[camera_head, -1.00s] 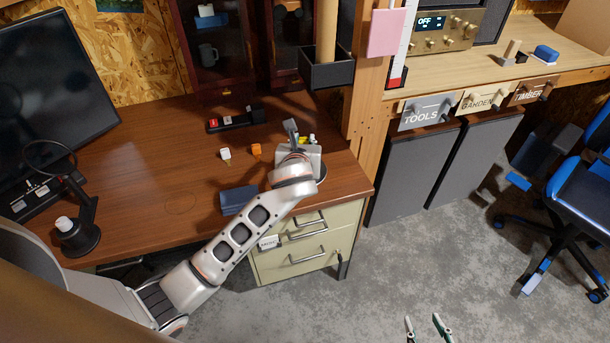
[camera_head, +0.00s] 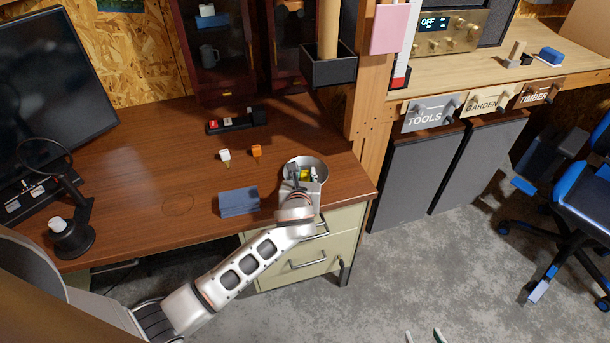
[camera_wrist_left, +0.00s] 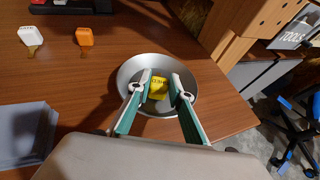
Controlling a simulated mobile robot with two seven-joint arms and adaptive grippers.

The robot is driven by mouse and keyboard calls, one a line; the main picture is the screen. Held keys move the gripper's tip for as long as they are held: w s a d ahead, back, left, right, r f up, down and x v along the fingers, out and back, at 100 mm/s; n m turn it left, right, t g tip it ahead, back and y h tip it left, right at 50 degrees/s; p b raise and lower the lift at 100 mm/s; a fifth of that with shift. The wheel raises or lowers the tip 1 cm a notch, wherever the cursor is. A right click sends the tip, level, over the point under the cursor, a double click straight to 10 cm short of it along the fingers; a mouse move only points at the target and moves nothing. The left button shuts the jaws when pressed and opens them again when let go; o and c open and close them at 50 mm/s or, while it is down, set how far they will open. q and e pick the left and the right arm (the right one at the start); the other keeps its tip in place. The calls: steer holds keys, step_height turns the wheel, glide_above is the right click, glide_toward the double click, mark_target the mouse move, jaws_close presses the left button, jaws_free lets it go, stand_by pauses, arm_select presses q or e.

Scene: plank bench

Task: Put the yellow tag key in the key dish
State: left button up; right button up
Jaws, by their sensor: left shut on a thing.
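The yellow tag key (camera_wrist_left: 158,88) is between the fingertips of my left gripper (camera_wrist_left: 160,93), which is shut on it. The tag is over the inside of the round metal key dish (camera_wrist_left: 128,75); whether it touches the bottom is unclear. In the head view the dish (camera_head: 318,163) is at the right end of the brown desk, with my left gripper (camera_head: 300,178) over it and the yellow tag (camera_head: 304,174) partly hidden. My right gripper (camera_head: 423,338) shows only two separated fingertips at the bottom edge, open and apart from everything.
A white tag key (camera_head: 224,155) and an orange tag key (camera_head: 256,151) lie on the desk left of the dish. A blue-grey block (camera_head: 239,202) lies near the front edge. A black strip (camera_head: 237,121) lies behind. A wooden post (camera_head: 369,90) rises behind the desk's right end.

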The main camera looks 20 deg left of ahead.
arm_select(q)
steer(key=shift+f, duration=0.2)
steer(key=o, duration=1)
steer(key=shift+o, duration=0.2)
